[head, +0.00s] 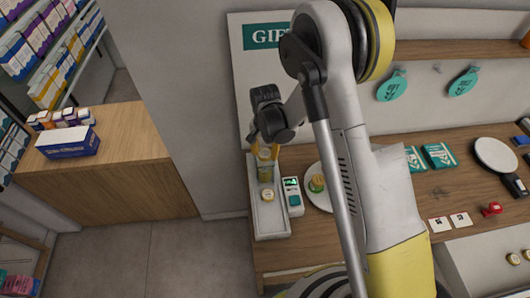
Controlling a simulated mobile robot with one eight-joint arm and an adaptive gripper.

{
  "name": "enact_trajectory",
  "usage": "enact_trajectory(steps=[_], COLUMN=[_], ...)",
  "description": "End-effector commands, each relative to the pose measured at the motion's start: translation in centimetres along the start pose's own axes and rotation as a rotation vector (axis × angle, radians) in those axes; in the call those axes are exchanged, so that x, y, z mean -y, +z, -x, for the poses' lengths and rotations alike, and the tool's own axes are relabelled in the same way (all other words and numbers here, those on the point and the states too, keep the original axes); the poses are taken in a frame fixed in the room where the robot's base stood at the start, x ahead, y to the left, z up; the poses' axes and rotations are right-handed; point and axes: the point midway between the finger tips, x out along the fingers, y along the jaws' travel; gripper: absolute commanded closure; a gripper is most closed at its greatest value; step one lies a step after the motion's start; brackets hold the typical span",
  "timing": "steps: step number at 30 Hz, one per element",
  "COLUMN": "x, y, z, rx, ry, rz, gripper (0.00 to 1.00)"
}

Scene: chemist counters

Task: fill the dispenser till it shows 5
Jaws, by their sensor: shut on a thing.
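My gripper (265,150) is over the far end of a pale grey tray (270,225) on the wooden counter. It is shut on a small amber-and-clear container (265,169), partly hidden by the fingers. A small round pale-lidded jar (268,195) is in the tray, nearer than the held container. A white device (292,197) with a lit green display stands against the tray's right side and may be the dispenser; its digits are too small to read. I cannot tell whether the held container touches the tray.
A white round plate (319,198) with a yellow-green jar (317,183) is right of the device, partly behind my arm. Teal cards (439,155), a red item (492,209) and a round white dish (495,154) lie farther right.

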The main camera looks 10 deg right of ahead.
Motion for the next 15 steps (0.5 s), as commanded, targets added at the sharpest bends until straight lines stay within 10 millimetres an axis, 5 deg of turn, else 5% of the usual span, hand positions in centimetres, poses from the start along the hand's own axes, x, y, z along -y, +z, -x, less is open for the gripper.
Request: enact_trajectory(steps=[1, 2, 3, 15], x=[0.00, 0.00, 0.00, 0.01], y=[0.00, 0.00, 0.00, -0.02], z=[0.00, 0.00, 0.00, 0.58], rx=[0.000, 0.000, 0.000, 0.000], ry=[0.000, 0.000, 0.000, 0.000], rz=[0.000, 0.000, 0.000, 0.000], gripper=[0.82, 0.47, 0.35, 0.32])
